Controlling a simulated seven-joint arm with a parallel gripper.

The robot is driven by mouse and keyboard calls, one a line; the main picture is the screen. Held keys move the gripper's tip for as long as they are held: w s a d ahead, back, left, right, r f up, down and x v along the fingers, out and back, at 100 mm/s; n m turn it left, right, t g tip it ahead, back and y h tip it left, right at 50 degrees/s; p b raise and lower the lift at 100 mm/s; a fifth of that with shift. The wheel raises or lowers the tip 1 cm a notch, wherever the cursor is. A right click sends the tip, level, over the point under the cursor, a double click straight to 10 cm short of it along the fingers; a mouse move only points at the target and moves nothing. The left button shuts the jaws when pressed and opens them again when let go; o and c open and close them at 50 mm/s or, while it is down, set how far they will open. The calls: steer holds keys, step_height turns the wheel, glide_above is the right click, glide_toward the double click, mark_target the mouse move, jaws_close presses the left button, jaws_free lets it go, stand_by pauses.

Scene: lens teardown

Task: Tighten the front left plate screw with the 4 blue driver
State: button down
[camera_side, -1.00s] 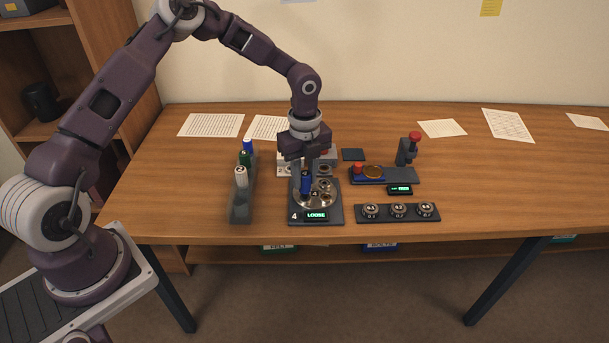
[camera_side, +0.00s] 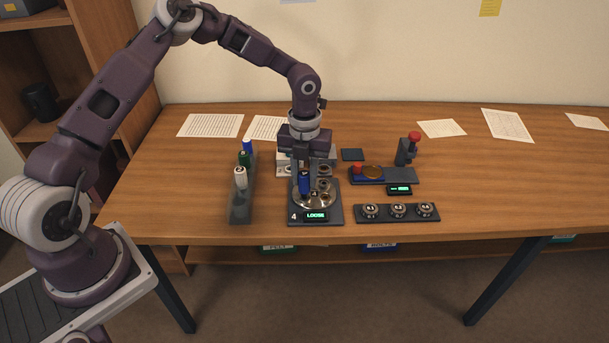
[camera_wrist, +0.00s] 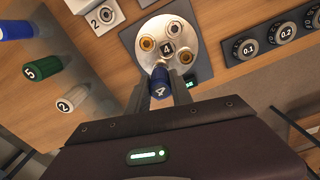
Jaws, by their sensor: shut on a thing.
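My gripper (camera_side: 304,178) is shut on the blue driver (camera_side: 305,183). The driver is upright over the left part of the round metal plate (camera_side: 324,202). In the wrist view the driver (camera_wrist: 160,84), marked 4, is between the fingers at the plate's near edge. The plate (camera_wrist: 176,42) has a 4 at its centre and brass and silver screw spots around it. The driver's tip and the screw under it are hidden. The plate's dark base (camera_side: 333,219) is marked 4, and its display (camera_side: 316,217) reads LOOSE.
A rack (camera_side: 240,213) on the left holds a white driver (camera_side: 240,178), a green driver (camera_side: 245,158) and another blue driver (camera_side: 247,146). A strip with three round dials (camera_side: 398,210) lies right of the base. A red-knobbed stand (camera_side: 414,138) is behind it.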

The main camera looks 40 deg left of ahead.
steer(key=m, duration=0.3)
steer(key=shift+m, duration=1.8)
steer(key=m, duration=0.2)
steer(key=shift+m, duration=0.3)
steer(key=shift+r, duration=2.3)
